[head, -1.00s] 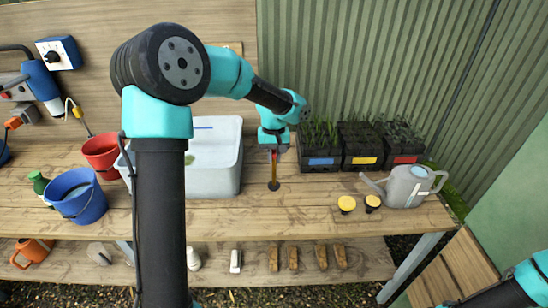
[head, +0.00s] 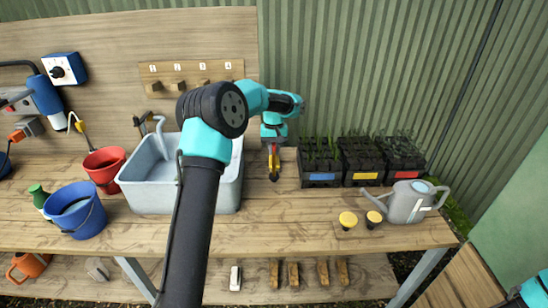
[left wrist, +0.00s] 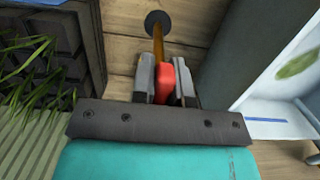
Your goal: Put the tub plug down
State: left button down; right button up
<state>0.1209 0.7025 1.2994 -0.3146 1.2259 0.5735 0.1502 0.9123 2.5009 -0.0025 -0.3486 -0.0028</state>
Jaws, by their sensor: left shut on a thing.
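My left gripper (head: 273,148) is shut on the red handle of the tub plug (head: 273,165). The plug has a yellow-brown rod and a dark round end. It is over the bench between the grey tub and the seedling trays. In the left wrist view, the red handle (left wrist: 165,82) sits between the fingers, and the rod runs to the dark disc (left wrist: 160,23) over the planks. I cannot tell whether the disc touches the wood. Of my right arm, only part shows at the lower right; its gripper is out of view.
The grey tub (head: 153,195) stands left of the plug. Black seedling trays (head: 321,178) stand close on its right. Two yellow-topped items (head: 348,219) and a grey watering can (head: 408,203) are farther right. Bare bench (head: 275,220) lies in front. Numbered pegs (head: 190,80) are on the back board.

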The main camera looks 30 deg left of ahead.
aim_at(274, 165)
pick_arm(q)
jog(key=shift+f, duration=1.9)
jog(key=c, duration=1.1)
grip_release()
jog(key=r, duration=0.8)
jog(key=w+r, duration=0.1)
jog(key=r, duration=0.3)
jog(key=shift+w+a+r, duration=0.1)
jog(key=shift+a+r, duration=0.05)
jog(key=shift+a, duration=0.2)
